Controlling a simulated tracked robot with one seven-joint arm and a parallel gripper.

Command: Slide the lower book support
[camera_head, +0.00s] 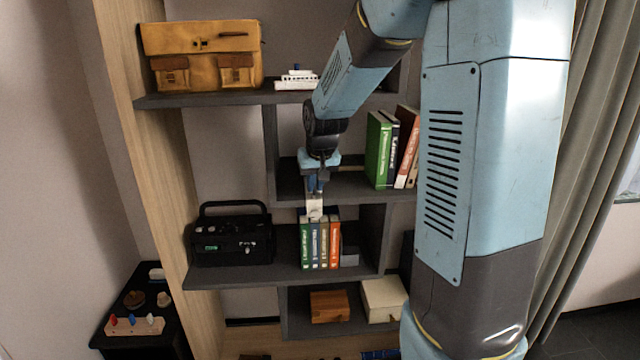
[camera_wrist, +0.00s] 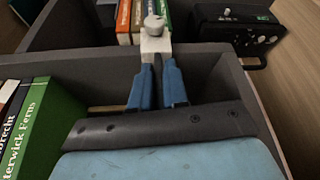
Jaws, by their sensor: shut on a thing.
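My gripper (camera_head: 314,192) reaches down in front of the middle shelf. Its blue fingers (camera_wrist: 157,66) are shut on the white block. The lower books (camera_head: 320,244), green, grey, tan and orange, stand upright behind and below it. How the support is fixed to the shelf is hidden.
A black radio (camera_head: 231,236) stands left of the lower books, and a small grey block (camera_head: 349,255) sits at their right. Taller books (camera_head: 378,150) stand on the middle shelf (camera_head: 350,187). A wooden box (camera_head: 329,306) and a white box (camera_head: 384,299) lie below.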

